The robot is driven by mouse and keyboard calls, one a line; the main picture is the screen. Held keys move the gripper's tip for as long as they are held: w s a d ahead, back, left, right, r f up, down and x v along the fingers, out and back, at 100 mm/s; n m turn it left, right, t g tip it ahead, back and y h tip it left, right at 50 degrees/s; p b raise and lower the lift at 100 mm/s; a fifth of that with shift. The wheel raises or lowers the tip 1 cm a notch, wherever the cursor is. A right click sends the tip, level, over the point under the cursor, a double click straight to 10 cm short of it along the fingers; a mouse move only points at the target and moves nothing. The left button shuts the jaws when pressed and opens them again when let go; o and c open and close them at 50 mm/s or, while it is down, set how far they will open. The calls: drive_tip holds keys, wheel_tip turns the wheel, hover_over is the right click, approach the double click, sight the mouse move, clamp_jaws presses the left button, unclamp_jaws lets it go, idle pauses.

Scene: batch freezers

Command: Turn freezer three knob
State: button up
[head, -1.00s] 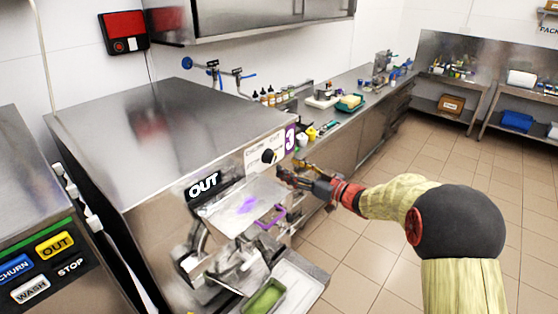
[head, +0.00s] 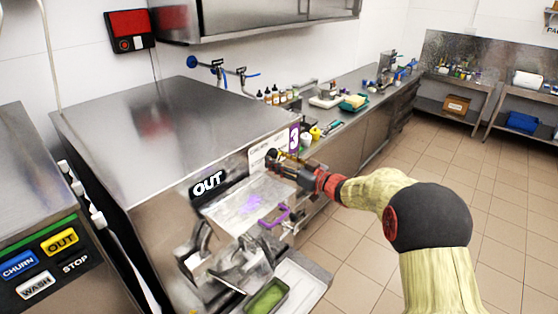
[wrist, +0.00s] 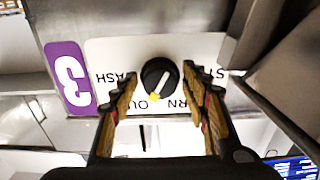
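Freezer three (head: 150,130) is the steel machine with a purple "3" label (head: 294,138) on its front; the label also shows in the wrist view (wrist: 70,78). My gripper (wrist: 158,100) is open, with one finger on each side of the knob. A gap shows between the knob and each finger.
Below the panel are a clear chute cover with a purple handle (head: 276,216) and a tray with a green pan (head: 267,298). A counter with bottles and containers runs behind. Another machine with buttons (head: 45,260) stands at the left. Tiled floor is clear at right.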

drive_tip(key=c, duration=0.9)
drive_tip(key=n+b, duration=1)
drive_tip(key=n, duration=0.1)
drive_tip(key=shift+d+f, duration=0.1)
drive_tip(key=shift+f, duration=0.05)
drive_tip(key=n+b, duration=1.2)
drive_tip(key=shift+n, duration=0.4)
drive_tip(key=o, duration=1.2)
drive_tip(key=shift+r, duration=0.3)
drive_tip(key=shift+c, duration=0.2)
